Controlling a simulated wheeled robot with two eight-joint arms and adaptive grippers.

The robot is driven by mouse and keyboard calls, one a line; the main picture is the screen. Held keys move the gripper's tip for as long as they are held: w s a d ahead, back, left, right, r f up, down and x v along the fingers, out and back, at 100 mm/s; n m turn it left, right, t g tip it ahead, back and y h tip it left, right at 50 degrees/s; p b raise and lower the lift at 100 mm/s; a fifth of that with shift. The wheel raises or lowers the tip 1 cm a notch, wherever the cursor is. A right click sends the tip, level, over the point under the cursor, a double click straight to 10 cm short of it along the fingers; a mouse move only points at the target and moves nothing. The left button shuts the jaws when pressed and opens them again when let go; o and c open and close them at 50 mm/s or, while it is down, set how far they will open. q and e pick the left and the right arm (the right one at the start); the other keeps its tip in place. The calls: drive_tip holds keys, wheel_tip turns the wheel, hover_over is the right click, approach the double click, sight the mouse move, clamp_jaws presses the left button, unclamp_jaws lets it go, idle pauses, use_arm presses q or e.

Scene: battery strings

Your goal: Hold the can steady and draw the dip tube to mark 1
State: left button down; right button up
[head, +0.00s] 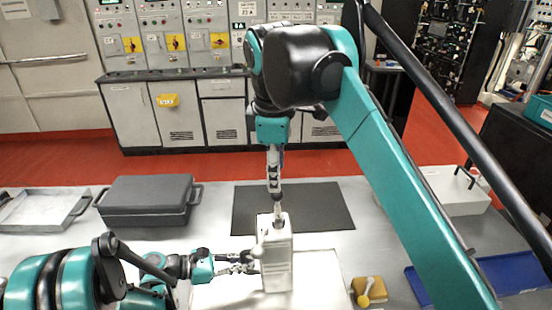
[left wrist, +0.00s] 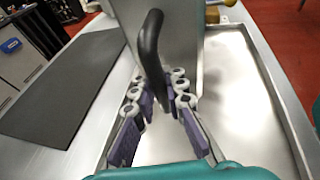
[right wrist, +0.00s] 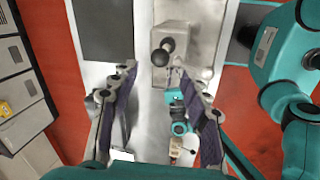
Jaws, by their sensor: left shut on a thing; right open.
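The can (head: 276,268) is a tall pale box standing upright in a shallow metal tray (left wrist: 262,68). Its grey side (left wrist: 185,35) and black curved handle (left wrist: 149,50) show in the left wrist view. My left gripper (head: 250,264) reaches in from the left and is shut on the handle; its fingers (left wrist: 160,108) lie on both sides of it. My right gripper (head: 277,208) points down just above the can top. In the right wrist view its fingers (right wrist: 167,92) are spread and empty.
A dark mat (head: 318,207) lies behind the can. A grey case (head: 148,197) and an open tray (head: 40,208) are at the left. A yellow block (head: 369,290), a blue tray (head: 513,271) and a pale box (head: 452,192) are at the right.

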drive_tip(key=r, duration=0.3)
drive_tip(key=shift+s+r, duration=0.2)
drive_tip(key=shift+s, duration=0.15)
use_arm(q)
drive_tip(key=c, duration=1.5)
unclamp_jaws()
